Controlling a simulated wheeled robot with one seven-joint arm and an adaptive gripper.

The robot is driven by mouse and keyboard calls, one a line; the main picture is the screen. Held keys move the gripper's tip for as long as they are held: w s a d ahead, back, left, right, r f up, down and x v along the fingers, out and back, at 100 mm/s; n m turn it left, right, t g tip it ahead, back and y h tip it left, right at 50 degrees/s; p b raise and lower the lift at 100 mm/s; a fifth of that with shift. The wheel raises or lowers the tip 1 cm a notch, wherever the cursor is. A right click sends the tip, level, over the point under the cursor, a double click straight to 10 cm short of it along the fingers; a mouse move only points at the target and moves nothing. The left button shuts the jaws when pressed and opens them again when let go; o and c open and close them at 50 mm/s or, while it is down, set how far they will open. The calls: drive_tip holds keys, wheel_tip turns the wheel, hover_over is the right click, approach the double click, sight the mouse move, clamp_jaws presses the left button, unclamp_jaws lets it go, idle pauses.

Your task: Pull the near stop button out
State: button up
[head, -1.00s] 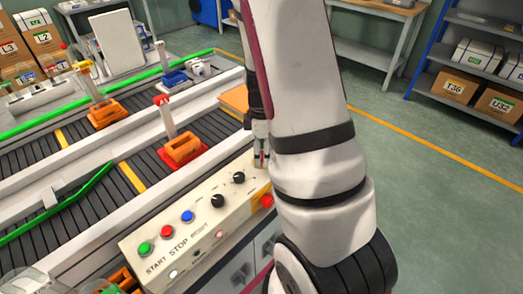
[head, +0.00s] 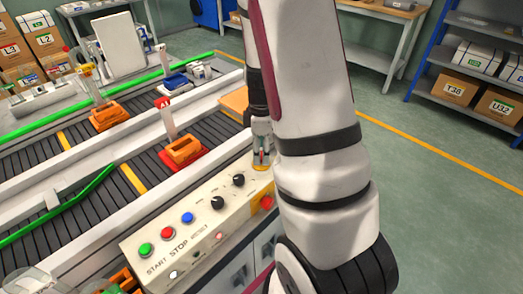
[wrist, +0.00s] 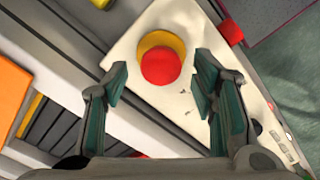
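The stop button, a round red cap on a yellow collar (wrist: 161,65), sits on the cream top of the control panel in the wrist view. My gripper (wrist: 163,78) is open, with one finger to the left of the cap and one to the right. Gaps show on both sides, so neither finger appears to touch it. In the head view my gripper (head: 262,140) points down over the far right end of the control panel (head: 150,250). A bit of yellow shows under the fingertips there; the red cap is mostly hidden.
The panel carries green, red and blue buttons and black knobs (head: 218,202). A red part (head: 267,203) on a yellow plate is at its right end. Conveyors with orange carriers (head: 184,149) lie to the left. Green floor (head: 430,190) is free at the right.

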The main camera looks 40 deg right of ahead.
drive_tip(key=shift+f, duration=0.15)
wheel_tip(320, 180, up, 12)
idle(0.6)
drive_tip(key=shift+a, duration=0.1)
idle(0.4)
drive_tip(key=s+a+r+m+t, duration=0.2)
drive_tip(key=s+a+r+m, duration=0.2)
drive_tip(key=a+r, duration=0.65)
drive_tip(key=s+a+r+m+t, duration=0.2)
drive_tip(key=s+a+m, duration=0.3)
drive_tip(key=s+a, duration=0.5)
drive_tip(key=shift+s+a, duration=0.35)
drive_tip(key=shift+a, duration=0.1)
